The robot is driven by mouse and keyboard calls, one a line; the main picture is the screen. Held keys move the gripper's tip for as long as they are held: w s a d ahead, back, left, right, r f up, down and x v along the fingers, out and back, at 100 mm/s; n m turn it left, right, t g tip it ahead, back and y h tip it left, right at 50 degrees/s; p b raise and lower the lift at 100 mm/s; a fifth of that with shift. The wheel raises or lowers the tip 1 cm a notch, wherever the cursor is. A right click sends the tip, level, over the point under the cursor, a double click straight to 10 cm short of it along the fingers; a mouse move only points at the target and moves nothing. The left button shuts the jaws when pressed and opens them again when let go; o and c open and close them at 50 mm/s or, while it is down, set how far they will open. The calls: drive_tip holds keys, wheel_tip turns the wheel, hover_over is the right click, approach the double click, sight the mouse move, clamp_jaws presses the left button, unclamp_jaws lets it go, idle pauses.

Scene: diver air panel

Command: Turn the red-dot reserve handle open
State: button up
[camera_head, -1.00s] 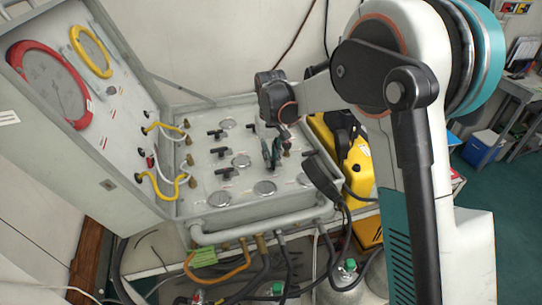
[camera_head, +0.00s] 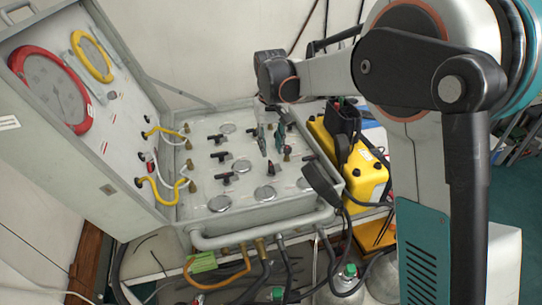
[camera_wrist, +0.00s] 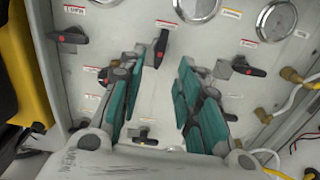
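The air panel (camera_head: 205,186) lies in an open grey case and carries several black handles. In the wrist view, red dots show on a handle at the upper left (camera_wrist: 68,38), one in the middle (camera_wrist: 161,44) and one at the right (camera_wrist: 240,68). I cannot tell which is the reserve handle, as the labels are too small to read. My gripper (camera_wrist: 163,64) is open, its two teal-padded fingers apart and pointing at the panel. The middle handle shows just beyond the fingertips, between them. In the head view my gripper (camera_head: 271,138) is over the panel's back right part.
Round gauges (camera_head: 265,193) sit among the handles. Yellow and white hoses (camera_head: 163,187) loop at the left hinge side. A yellow case (camera_head: 350,165) stands close to the panel's right. A pipe rail (camera_head: 265,231) and hoses run along the front.

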drive_tip(key=shift+r, duration=2.65)
